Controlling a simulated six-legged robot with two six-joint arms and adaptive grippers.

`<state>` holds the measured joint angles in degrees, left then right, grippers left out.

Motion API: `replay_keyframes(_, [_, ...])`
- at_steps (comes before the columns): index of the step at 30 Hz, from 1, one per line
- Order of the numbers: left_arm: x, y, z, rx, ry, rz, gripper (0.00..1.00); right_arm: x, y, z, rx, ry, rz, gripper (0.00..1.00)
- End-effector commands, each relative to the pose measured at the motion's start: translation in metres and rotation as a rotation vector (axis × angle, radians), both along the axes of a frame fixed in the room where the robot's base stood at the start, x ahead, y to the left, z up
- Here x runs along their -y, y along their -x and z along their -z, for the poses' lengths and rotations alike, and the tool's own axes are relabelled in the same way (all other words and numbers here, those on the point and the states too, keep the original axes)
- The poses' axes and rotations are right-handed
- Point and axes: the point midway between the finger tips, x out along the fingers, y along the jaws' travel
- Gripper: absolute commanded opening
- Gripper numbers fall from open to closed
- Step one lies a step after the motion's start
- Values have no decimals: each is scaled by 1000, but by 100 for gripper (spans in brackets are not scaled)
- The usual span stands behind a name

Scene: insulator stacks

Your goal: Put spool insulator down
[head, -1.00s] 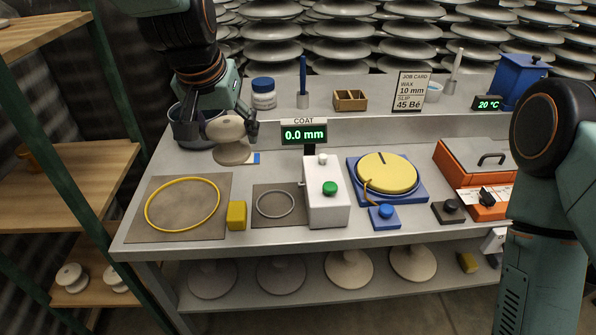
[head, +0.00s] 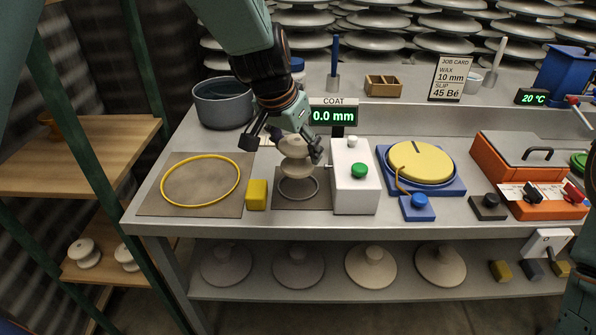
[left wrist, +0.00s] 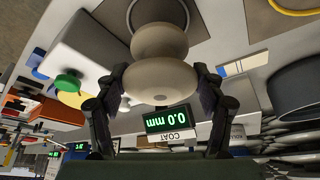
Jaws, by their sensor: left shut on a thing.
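My left gripper (head: 284,147) is shut on the pale grey-beige spool insulator (head: 295,167), with a finger on each side of its upper part. The spool is upright, over the back part of the small grey ring (head: 299,198) on the small brown mat (head: 318,204). I cannot tell whether its bottom touches the mat. In the left wrist view the spool insulator (left wrist: 160,45) sits between the two fingers of my left gripper (left wrist: 158,78). My right gripper is not in view.
A white box with a green button (head: 352,190) stands close right of the spool, under the COAT display (head: 333,115) reading 0.0 mm. A yellow block (head: 257,194) and a mat with a yellow ring (head: 166,205) lie left. A grey pot (head: 217,105) stands behind.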

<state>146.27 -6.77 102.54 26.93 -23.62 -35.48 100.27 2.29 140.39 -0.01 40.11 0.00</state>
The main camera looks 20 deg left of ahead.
Motion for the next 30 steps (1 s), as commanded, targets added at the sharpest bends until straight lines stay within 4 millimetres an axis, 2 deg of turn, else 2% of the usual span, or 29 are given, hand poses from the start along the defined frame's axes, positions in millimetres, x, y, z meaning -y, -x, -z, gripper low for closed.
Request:
replay_keyframes(10, [2, -1, 46, 2, 0, 3, 20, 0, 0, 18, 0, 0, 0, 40])
replay_keyframes(25, [2, -1, 53, 5, -1, 3, 20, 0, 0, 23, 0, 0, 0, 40])
replay_keyframes(26, [2, -1, 54, 2, -1, 4, 71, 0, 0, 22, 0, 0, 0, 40])
replay_keyframes(30, [2, -1, 53, 1, -1, 4, 82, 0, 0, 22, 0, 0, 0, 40])
